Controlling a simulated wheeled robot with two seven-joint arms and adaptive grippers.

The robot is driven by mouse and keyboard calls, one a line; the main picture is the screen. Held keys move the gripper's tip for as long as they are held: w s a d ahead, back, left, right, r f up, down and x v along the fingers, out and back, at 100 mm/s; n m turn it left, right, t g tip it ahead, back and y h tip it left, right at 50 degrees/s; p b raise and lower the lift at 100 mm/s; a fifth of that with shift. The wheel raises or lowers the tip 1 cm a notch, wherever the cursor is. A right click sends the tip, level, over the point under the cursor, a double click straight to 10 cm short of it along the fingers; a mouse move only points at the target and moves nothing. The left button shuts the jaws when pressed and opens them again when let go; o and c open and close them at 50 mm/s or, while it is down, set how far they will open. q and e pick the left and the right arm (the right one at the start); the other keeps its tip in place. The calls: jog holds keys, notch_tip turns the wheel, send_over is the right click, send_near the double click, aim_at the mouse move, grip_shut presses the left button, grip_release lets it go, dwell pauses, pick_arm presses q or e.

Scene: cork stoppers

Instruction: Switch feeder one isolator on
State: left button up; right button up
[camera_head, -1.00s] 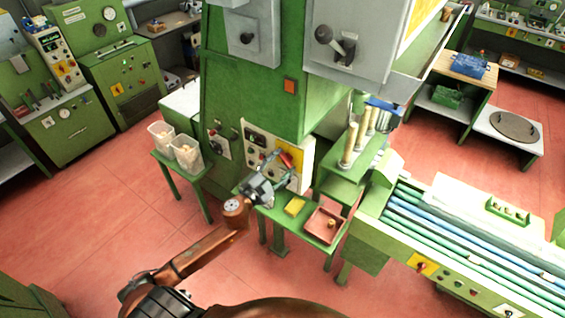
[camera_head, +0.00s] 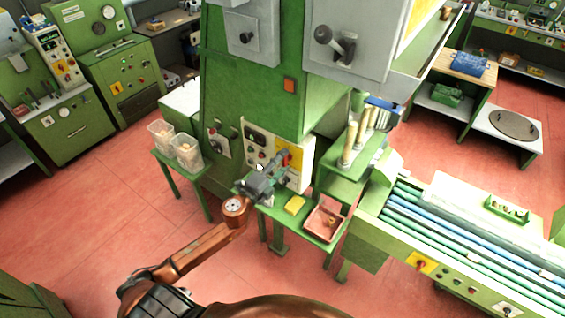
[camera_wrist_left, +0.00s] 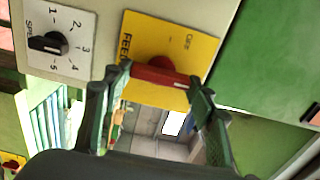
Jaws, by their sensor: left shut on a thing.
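The isolator's red handle (camera_wrist_left: 165,76) sits on a yellow plate (camera_wrist_left: 150,40) in the left wrist view. The plate reads "OFF", and part of a "FEED" label shows. The rest of the lettering is hidden or unreadable. My left gripper (camera_wrist_left: 160,80) is shut on the red handle, with one finger at each end of it. My right gripper is not in view.
A black selector knob (camera_wrist_left: 48,43) on a white numbered plate is beside the yellow plate. Clear bins (camera_head: 187,152) stand left. Red floor is open at lower left.

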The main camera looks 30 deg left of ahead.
pick_arm(q)
jog(key=shift+m, duration=0.3)
jog(key=o, duration=1.2)
jog(key=shift+c, duration=0.2)
jog(key=s, duration=1.2)
jog(key=shift+a, duration=0.45)
jog(key=shift+f, duration=0.1)
